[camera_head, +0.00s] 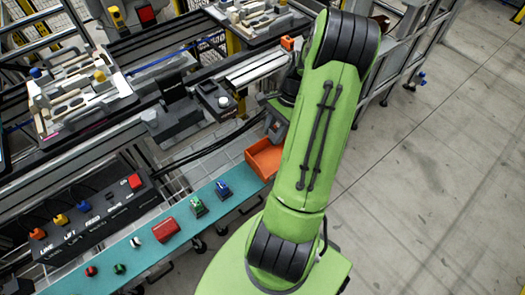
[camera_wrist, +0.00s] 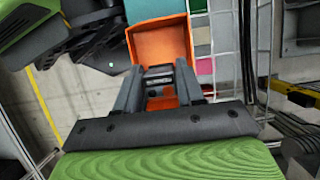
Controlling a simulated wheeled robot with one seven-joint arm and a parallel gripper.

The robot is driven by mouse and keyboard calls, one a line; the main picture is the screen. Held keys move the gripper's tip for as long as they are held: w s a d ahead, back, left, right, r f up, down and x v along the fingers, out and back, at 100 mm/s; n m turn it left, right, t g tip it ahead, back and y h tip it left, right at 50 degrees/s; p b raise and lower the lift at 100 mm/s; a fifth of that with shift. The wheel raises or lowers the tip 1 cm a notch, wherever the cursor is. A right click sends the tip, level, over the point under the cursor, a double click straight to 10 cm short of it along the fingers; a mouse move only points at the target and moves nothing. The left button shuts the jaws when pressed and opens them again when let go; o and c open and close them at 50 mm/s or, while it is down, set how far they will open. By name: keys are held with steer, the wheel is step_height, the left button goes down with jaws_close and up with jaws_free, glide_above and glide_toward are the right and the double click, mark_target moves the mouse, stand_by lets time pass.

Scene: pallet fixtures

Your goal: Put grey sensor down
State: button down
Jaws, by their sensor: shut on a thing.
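In the wrist view, my gripper (camera_wrist: 157,88) is shut on a small dark grey part, which appears to be the grey sensor (camera_wrist: 158,76). The sensor sits between the two fingertips, and its lower part is hard to make out. An orange bin (camera_wrist: 150,45) lies just beyond the fingertips, and the sensor overlaps its opening in the picture. I cannot tell whether the sensor is above the bin or inside it. In the head view the orange bin (camera_head: 264,160) stands at the right end of the teal shelf (camera_head: 150,236).
Several small parts stand on the teal shelf, among them a red block (camera_head: 166,230), a green part (camera_head: 198,207) and a blue part (camera_head: 223,188). A black button panel (camera_head: 95,222) is behind the shelf. Pallet fixtures (camera_head: 85,105) lie on the conveyor. Open floor is at right.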

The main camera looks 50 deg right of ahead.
steer(key=f+b, duration=0.1)
steer(key=f, duration=0.2)
steer(key=f+b, duration=0.1)
steer(key=f, duration=0.2)
steer(key=f+b, duration=0.1)
steer(key=f, duration=0.3)
steer(key=shift+s+b, duration=0.25)
steer(key=shift+b, duration=0.05)
steer(key=c, duration=0.7)
jaws_free()
